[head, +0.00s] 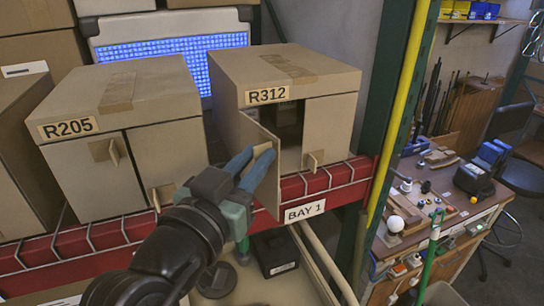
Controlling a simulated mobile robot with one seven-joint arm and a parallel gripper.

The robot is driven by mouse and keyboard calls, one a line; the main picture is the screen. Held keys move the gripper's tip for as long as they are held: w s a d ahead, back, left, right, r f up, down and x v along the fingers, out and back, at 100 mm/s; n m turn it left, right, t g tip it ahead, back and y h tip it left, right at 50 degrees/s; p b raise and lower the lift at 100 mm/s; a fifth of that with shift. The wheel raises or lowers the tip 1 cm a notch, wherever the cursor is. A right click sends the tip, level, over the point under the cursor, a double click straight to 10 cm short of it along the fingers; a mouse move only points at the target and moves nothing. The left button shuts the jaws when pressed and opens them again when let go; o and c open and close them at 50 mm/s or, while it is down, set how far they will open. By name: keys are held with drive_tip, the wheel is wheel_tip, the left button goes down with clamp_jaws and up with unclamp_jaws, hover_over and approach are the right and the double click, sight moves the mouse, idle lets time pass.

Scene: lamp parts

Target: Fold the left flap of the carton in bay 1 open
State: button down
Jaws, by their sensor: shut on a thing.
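The carton labelled R312 (318,75) stands on the red shelf above the BAY 1 label (305,211). Its left flap (268,195) is swung partly outward toward me, with a dark gap behind it. Its right flap (328,125) looks shut and has a small cardboard tab (313,159). My gripper (254,162), with blue fingers, is at the left flap and shut on its cardboard tab (262,151). The fingers hide part of the tab and flap. The carton's inside is mostly dark.
A carton labelled R205 (125,95) stands to the left with both flaps shut. A green rack post with a yellow strip (405,95) rises close to the right. Below the red shelf beam (105,235) are a black box (275,252) and round dark parts. A cluttered workbench (440,205) is at right.

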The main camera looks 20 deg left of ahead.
drive_tip(key=shift+s+a+r+m+g+h+b, duration=0.1)
drive_tip(key=shift+s+a+m+h+b, duration=0.25)
drive_tip(key=shift+a+h, duration=0.45)
drive_tip(key=shift+s+a+r+m+g+h+b, duration=0.1)
drive_tip(key=shift+s+a+r+m+h+b, duration=0.2)
drive_tip(key=shift+a, duration=0.8)
drive_tip(key=shift+s+a+f+m+g+h+b, duration=0.15)
drive_tip(key=shift+a+m+h+b, duration=0.25)
drive_tip(key=shift+a+h, duration=0.45)
drive_tip(key=shift+a+r, duration=0.15)
drive_tip(key=c, duration=1)
unclamp_jaws()
drive_tip(key=shift+w, duration=0.25)
drive_tip(key=shift+f+y, duration=0.2)
drive_tip(key=shift+y, duration=0.05)
